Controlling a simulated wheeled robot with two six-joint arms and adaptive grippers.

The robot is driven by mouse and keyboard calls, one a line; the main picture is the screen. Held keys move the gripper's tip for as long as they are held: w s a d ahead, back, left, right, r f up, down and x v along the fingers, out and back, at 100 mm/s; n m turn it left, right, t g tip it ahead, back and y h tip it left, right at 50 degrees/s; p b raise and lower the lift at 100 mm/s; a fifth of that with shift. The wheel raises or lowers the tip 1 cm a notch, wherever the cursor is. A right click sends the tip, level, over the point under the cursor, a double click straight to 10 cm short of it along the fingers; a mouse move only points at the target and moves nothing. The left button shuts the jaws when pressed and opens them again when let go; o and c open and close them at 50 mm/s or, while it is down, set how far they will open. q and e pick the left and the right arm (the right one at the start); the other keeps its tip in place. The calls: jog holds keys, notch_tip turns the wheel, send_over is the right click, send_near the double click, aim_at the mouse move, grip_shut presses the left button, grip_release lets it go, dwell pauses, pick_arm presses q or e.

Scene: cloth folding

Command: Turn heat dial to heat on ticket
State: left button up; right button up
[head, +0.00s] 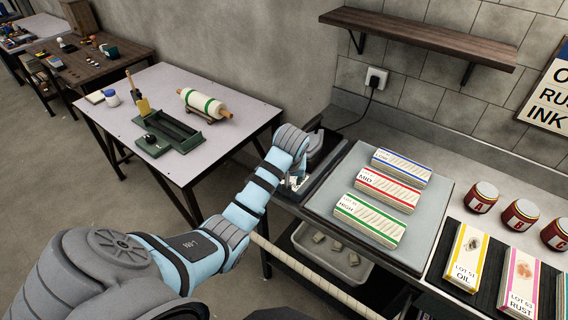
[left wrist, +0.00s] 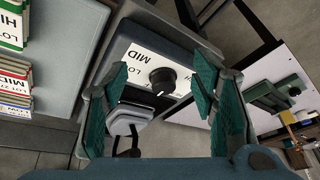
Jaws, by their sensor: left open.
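A black round dial (left wrist: 162,80) stands on a dark grey unit, between and beyond my open fingers in the left wrist view. I cannot clearly tell which setting the dial points at. My left gripper (left wrist: 160,88) is open and empty, its teal fingers on either side of the dial, and no contact shows. In the head view my left gripper (head: 293,182) is over the dark unit at the bench's left end, and hides the dial.
Blue, red and green labelled cloth stacks (head: 376,190) lie on a grey board (head: 435,205) to the right; the red reads "MID", the green "HIGH". A grey rounded tool (left wrist: 128,120) lies close to the dial. Jars (head: 482,197) and labelled packs (head: 465,258) stand further right.

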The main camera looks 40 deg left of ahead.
pick_arm(q)
jog(key=w+a+r+n, duration=0.2)
jog(key=w+r, duration=0.1)
jog(key=r, duration=0.5)
jog(key=b+x, duration=0.2)
jog(key=x, duration=1.2)
jog(key=shift+s+r, duration=0.1)
jog(key=shift+c, duration=0.5)
jog(key=c, duration=1.1)
jog(key=shift+o, duration=0.2)
